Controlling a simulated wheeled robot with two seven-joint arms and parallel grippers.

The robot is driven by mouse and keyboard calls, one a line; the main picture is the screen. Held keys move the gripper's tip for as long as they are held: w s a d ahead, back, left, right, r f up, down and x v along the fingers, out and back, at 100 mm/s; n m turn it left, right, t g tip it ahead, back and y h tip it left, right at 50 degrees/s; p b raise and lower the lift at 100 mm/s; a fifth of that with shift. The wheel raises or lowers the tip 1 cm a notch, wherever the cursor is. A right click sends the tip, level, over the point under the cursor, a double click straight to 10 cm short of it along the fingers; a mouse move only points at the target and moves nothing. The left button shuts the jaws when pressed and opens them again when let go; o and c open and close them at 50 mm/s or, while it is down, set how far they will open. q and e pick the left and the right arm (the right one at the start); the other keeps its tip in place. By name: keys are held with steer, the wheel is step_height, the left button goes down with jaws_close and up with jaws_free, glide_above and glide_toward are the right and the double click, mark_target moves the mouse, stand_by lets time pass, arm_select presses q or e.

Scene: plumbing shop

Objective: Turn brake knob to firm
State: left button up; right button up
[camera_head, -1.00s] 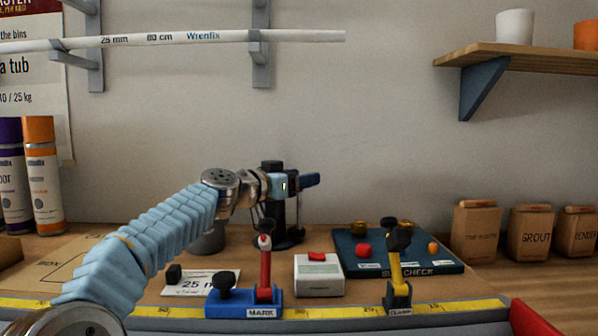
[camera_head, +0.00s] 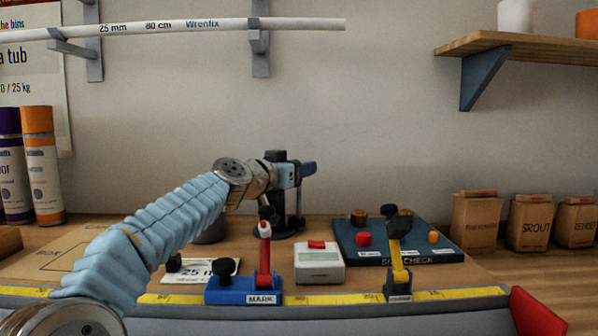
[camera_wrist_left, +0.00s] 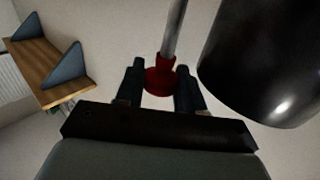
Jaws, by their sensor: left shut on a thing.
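My left gripper (camera_head: 307,169) reaches in from the left, in front of a dark upright stand (camera_head: 275,228) in the head view. In the left wrist view, its two dark fingers stand on either side of a red knob (camera_wrist_left: 160,80), and it is shut on that knob. A grey rod (camera_wrist_left: 173,28) rises from the knob. In the head view the knob is hidden by the gripper. I cannot read any marking for firm. My right gripper is not in view.
A large black cylinder (camera_wrist_left: 265,60) is close to the right of the fingers. On the bench are a blue MARK block (camera_head: 243,291) with a red lever, a white box (camera_head: 319,264), a yellow clamp (camera_head: 398,268) and a dark board (camera_head: 420,243).

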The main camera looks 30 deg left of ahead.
arm_select(q)
steer(key=shift+r, duration=0.15)
steer(key=o, duration=1)
steer(key=shift+c, duration=0.2)
steer(key=s+a+b, duration=0.1)
steer(key=s+b, duration=0.6)
steer(key=s, duration=0.6)
steer(key=shift+s+a, duration=0.25)
steer(key=shift+s, duration=0.15)
